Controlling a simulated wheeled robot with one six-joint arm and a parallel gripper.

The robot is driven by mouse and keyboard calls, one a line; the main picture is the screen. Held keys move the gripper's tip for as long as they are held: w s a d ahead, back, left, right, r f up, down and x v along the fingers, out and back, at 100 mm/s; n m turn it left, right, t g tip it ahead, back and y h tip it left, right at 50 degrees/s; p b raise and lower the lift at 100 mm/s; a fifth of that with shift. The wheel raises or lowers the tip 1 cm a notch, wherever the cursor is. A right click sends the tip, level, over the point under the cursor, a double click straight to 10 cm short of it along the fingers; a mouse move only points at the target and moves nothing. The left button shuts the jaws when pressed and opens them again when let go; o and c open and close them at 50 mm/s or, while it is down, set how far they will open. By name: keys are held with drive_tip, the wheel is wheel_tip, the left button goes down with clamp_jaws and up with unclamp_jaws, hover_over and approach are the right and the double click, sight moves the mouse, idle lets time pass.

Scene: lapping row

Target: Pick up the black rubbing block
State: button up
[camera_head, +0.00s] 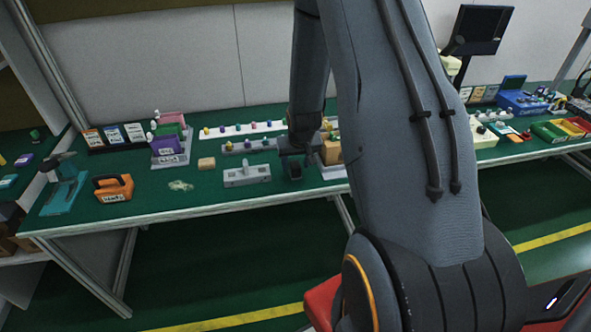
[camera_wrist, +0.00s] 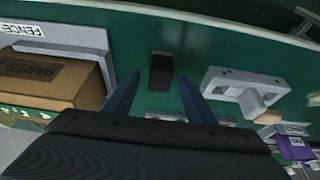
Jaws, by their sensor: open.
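The black rubbing block (camera_wrist: 161,72) lies on the green bench top in the wrist view, ahead of my gripper and roughly centred between its two fingers. In the head view the small dark block (camera_head: 294,171) is near the bench's front part, just below my gripper (camera_head: 290,150). My gripper (camera_wrist: 160,84) is open, with one blue-grey finger on each side of the block in the picture and nothing held. I cannot tell how far above the block the fingertips are.
A grey fixture (camera_head: 247,177) stands close left of the block; it also shows in the wrist view (camera_wrist: 228,80). A cardboard box (camera_wrist: 50,82) on a grey tray (camera_wrist: 88,38) is on the other side.

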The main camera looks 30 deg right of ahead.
sight(296, 165)
drive_tip(key=shift+x, duration=1.1)
drive_tip(key=c, duration=1.2)
drive_tip(key=shift+r, duration=0.1)
wheel_tip(296, 165, up, 8)
drive_tip(key=p, duration=0.3)
drive_tip(key=shift+r+p, duration=0.9)
drive_tip(key=shift+p, duration=0.4)
